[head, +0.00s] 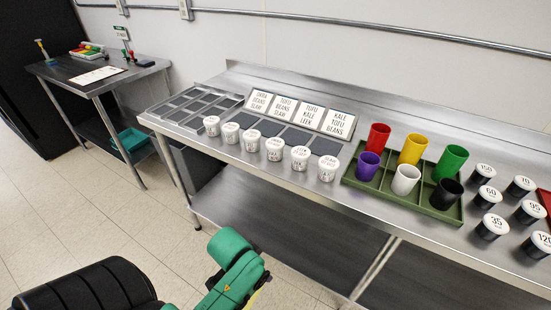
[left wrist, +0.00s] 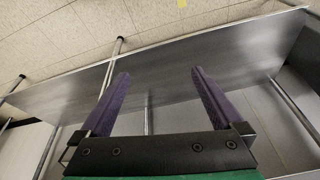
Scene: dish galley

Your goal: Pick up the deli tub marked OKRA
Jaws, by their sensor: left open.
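A row of several white deli tubs stands along the front of the steel counter, with a leftmost tub (head: 211,126), a middle tub (head: 274,149) and a rightmost tub (head: 328,168). Their labels are too small to read surely, so I cannot tell which one is marked OKRA. My left gripper (left wrist: 160,78) is open in the left wrist view, its two purple fingers apart with nothing between them. No tub shows in that view, only a shelf or counter surface, legs and floor. My right gripper is not in view.
The steel counter (head: 225,160) has a grey compartment tray (head: 165,112) at left. Sign cards (head: 312,116) stand behind the tubs. A green tray (head: 365,188) holds coloured cups. Black pots with white lids (head: 490,227) stand at right. A side table (head: 100,85) stands at far left.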

